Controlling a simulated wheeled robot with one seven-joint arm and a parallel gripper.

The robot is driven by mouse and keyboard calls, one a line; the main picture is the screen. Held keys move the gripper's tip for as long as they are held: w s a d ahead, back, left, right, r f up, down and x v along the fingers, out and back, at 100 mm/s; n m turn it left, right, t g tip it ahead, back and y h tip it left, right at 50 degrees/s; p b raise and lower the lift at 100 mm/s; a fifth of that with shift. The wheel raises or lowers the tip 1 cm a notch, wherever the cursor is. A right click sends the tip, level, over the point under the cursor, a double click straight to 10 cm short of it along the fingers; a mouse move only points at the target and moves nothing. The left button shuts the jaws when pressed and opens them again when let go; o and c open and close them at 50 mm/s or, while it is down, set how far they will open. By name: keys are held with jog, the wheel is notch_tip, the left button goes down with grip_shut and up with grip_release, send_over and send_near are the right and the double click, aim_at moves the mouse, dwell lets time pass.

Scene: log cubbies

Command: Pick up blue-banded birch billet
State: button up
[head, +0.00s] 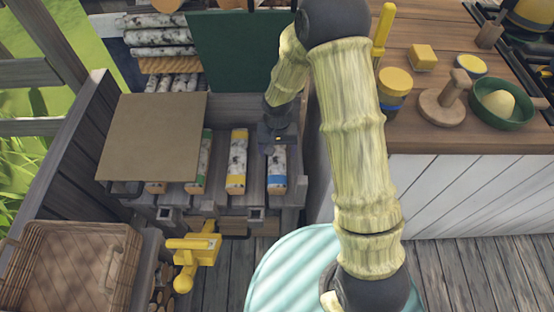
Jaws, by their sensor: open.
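The blue-banded birch billet (278,168) lies in the rightmost cubby of the log rack, its length running away from me. Its blue band is near its front end. My gripper (278,142) is over the billet's far end, pointing down, with its jaws open. It hides that far end. I cannot tell whether the fingers touch the billet or straddle it.
A yellow-banded billet (237,162) and a green-banded billet (203,163) lie to the left. A brown board (152,135) covers part of the rack's left side. A dark green panel (240,50) stands behind. A wooden counter (430,130) is on the right.

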aim_at(277, 156)
notch_tip(277, 156, down, 5)
jog(key=shift+r+b, duration=0.1)
jog(key=shift+b, duration=0.2)
dwell(0.4)
jog(key=c, duration=1.3)
notch_tip(277, 156, up, 10)
jog(key=shift+p, duration=0.7)
